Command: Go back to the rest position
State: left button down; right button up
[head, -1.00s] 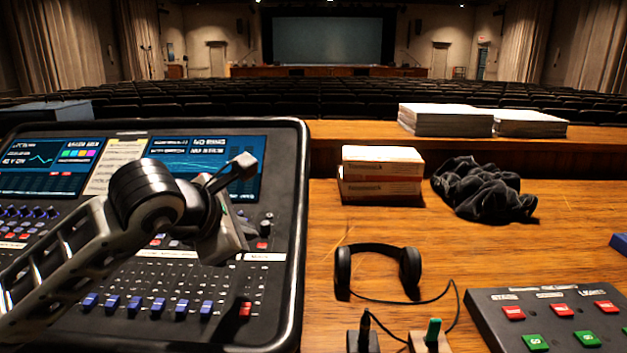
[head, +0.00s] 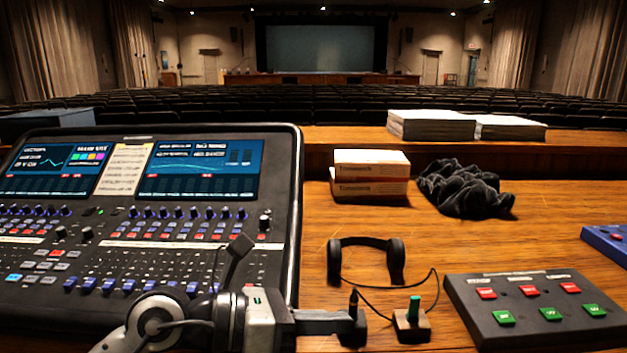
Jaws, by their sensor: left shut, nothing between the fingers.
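My left gripper (head: 338,321) is low in the head view, its grey-white body over the lower right corner of the mixing console (head: 292,210). Its dark fingers point right and are shut with nothing held. In the picture the fingertips overlap a small dark block with an upright plug (head: 353,302); I cannot tell whether they touch. My left arm comes in from the bottom edge and hides part of the console's lower faders. My right gripper is not in view.
Black headphones (head: 366,243) lie behind the gripper, their cable curving right. A wooden block with a green peg (head: 413,312) and a button box (head: 470,318) stand to the right. Boxes (head: 370,175), dark cloth (head: 465,190) and paper stacks (head: 432,125) are farther back.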

pick_arm(q)
jog(key=a+f+n+t+y+p, duration=0.1)
jog(key=a+n+t, duration=0.45)
jog(key=n, duration=0.85)
jog(key=a+f+n+t+y, duration=0.1)
jog(key=a+n+t, duration=0.1)
jog(key=n+t, duration=0.9)
jog(key=s+a+f+n+g+y, duration=0.1)
jog(key=a+f+n+y, duration=0.3)
jog(key=n, duration=0.3)
jog(key=a+f+n+g+y, duration=0.2)
jog(key=f+n+y, duration=0.2)
jog(key=f+n, duration=0.25)
jog(key=s+a+f+n+g+y, duration=0.1)
jog(key=s+a+f+n+g, duration=0.1)
jog(key=s+f+n+g, duration=0.4)
jog(key=s+f+n, duration=0.1)
jog(key=s+f, duration=0.3)
jog(key=f, duration=0.3)
jog(key=shift+s+y+p, duration=0.15)
jog(key=shift+y+p, duration=0.2)
jog(key=shift+y, duration=0.05)
